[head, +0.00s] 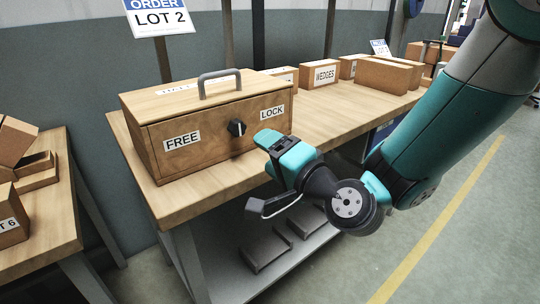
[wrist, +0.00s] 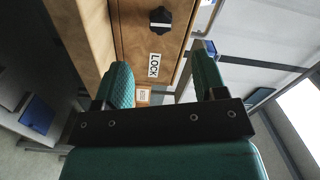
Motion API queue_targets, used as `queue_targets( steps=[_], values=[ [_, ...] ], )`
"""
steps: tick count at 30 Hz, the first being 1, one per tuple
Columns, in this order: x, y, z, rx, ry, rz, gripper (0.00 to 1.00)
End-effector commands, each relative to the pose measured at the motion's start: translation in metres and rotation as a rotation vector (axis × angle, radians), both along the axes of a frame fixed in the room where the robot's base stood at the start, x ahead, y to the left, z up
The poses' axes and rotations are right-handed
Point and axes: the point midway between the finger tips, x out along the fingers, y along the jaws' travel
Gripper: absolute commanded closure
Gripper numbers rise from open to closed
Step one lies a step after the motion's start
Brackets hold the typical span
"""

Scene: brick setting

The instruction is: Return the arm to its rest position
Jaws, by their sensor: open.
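My arm reaches in from the upper right in the head view. My gripper (head: 274,143) is in front of the LOCK side of a wooden box, close to its dark knob. In the wrist view my gripper (wrist: 165,80) shows two teal fingers apart with nothing held between them. The dark knob (head: 236,128) has a pale pointer mark and sits between the FREE and LOCK labels. It also shows in the wrist view (wrist: 160,20), beyond the fingers, near the LOCK label (wrist: 154,65).
The wooden box (head: 150,149) with a grey top handle stands on a workbench (head: 190,205). A second table (head: 50,180) with boxes is at left. Open floor (head: 450,240) lies at right.

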Motion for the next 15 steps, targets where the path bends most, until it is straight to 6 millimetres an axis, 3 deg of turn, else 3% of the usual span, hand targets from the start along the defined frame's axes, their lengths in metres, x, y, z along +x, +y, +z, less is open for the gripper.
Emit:
queue_targets(
  steps=[8, 11, 15],
  values=[
    [-0.001, -0.003, 0.004, -0.024, -0.003, 0.017, 0.35],
    [-0.012, -0.001, 0.012, -0.109, -0.008, 0.092, 0.35],
    [-0.043, -0.007, 0.022, -0.338, -0.016, 0.271, 0.35]
  ],
)
